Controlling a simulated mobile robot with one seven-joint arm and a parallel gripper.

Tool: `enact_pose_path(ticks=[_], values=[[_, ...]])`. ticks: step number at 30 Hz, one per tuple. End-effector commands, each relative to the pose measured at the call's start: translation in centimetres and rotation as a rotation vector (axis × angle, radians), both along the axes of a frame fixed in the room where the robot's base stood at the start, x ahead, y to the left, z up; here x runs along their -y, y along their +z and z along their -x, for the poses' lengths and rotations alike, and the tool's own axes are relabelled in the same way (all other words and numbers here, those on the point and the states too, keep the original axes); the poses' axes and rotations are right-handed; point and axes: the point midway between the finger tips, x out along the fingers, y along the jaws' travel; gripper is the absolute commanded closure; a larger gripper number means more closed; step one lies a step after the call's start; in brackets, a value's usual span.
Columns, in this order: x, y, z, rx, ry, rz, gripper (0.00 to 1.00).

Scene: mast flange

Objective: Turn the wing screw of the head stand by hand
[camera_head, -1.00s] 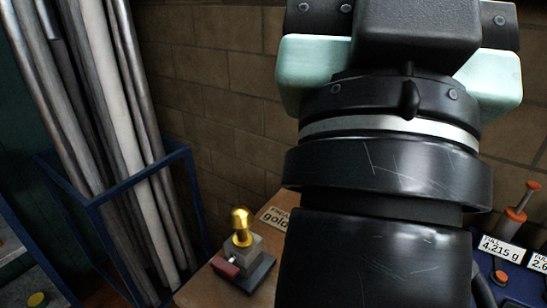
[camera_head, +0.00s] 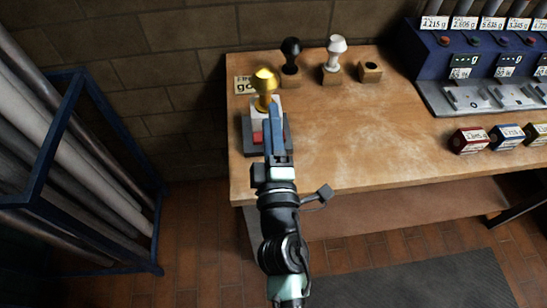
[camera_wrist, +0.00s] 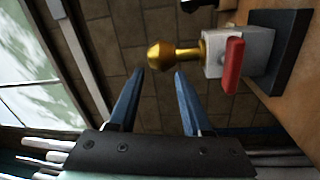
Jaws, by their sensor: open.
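The head stand has a grey block (camera_wrist: 215,66) on a dark base (camera_head: 250,142), at the left end of the bench. A gold knob-shaped head (camera_head: 265,80) stands on the block; it points left in the wrist view (camera_wrist: 172,55). The red wing screw (camera_wrist: 232,66) is on the block's near side; in the head view (camera_head: 257,137) it is partly hidden by my gripper. My gripper (camera_wrist: 159,74) is open with nothing between its blue fingers. Its tips are near the gold head but apart from the wing screw. In the head view my gripper (camera_head: 273,112) overlaps the stand.
The wooden bench (camera_head: 350,140) has free room right of the stand. A black head (camera_head: 291,48), a white head (camera_head: 336,50) and an empty wooden holder (camera_head: 370,71) stand behind. A blue labelled unit (camera_head: 420,70) is right. A blue rack (camera_head: 40,155) of rods stands left.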

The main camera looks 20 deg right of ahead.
Motion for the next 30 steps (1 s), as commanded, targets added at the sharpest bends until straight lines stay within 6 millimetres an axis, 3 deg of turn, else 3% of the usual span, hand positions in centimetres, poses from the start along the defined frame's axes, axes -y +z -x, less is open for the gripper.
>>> enact_pose_path(ticks=[1,3,7,14,30], values=[[0.1,-3.1,0.9,-0.061,-0.003,0.045,0.51],[0.1,-5.7,1.9,-0.117,0.003,0.095,0.51],[-0.1,-8.3,2.9,-0.176,0.013,0.149,0.51],[0.1,-8.8,2.2,-0.189,0.016,0.162,0.51],[1.6,-8.7,-3.0,-0.186,0.015,0.16,0.51]])
